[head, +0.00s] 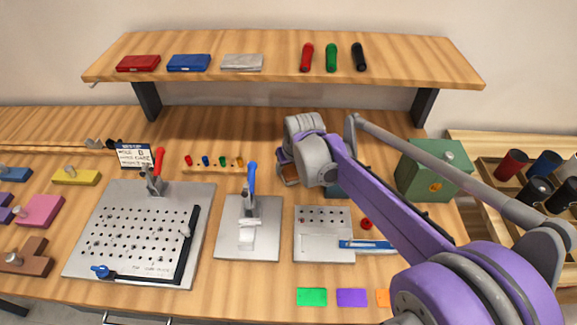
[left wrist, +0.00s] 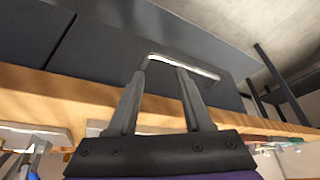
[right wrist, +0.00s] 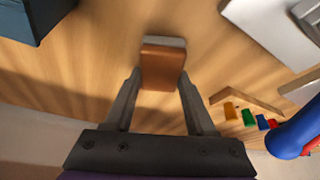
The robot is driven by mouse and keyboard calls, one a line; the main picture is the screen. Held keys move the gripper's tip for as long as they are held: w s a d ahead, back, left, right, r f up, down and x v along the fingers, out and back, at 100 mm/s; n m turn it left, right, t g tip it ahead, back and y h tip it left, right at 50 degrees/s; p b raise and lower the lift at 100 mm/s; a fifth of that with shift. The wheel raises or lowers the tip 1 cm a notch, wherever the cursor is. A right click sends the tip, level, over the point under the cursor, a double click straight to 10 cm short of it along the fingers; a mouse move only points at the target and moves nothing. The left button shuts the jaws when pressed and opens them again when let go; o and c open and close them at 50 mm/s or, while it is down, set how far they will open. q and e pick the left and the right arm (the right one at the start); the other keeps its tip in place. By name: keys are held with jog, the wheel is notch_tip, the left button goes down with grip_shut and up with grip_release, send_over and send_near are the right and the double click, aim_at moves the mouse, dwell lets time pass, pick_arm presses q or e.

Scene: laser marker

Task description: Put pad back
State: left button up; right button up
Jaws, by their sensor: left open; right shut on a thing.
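The pad (right wrist: 163,65), a small block with a brown face and a grey edge, is between the fingers of my right gripper (right wrist: 160,82) in the right wrist view. The gripper is shut on it. In the head view the pad (head: 289,173) shows beside my right wrist at the back middle of the bench, partly hidden by the arm. Its height above the bench top is hard to tell. My left gripper (left wrist: 161,74) is open and empty, by a metal bar handle (left wrist: 188,66) on a dark panel; it is outside the head view.
A dark teal box (head: 334,187) is partly hidden behind my right arm. Several coloured pegs (head: 206,161) stand left of the pad. A plate with a blue-handled clamp (head: 251,185) is in front. A green box (head: 433,172) stands at right, and a shelf (head: 280,75) runs above.

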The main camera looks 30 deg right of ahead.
jog(key=shift+f, duration=0.15)
jog(key=o, duration=1.3)
jog(key=shift+s+r, duration=0.1)
jog(key=shift+r, duration=0.3)
jog(key=p+v, duration=0.1)
jog(key=v, duration=1)
jog(key=shift+r, duration=0.3)
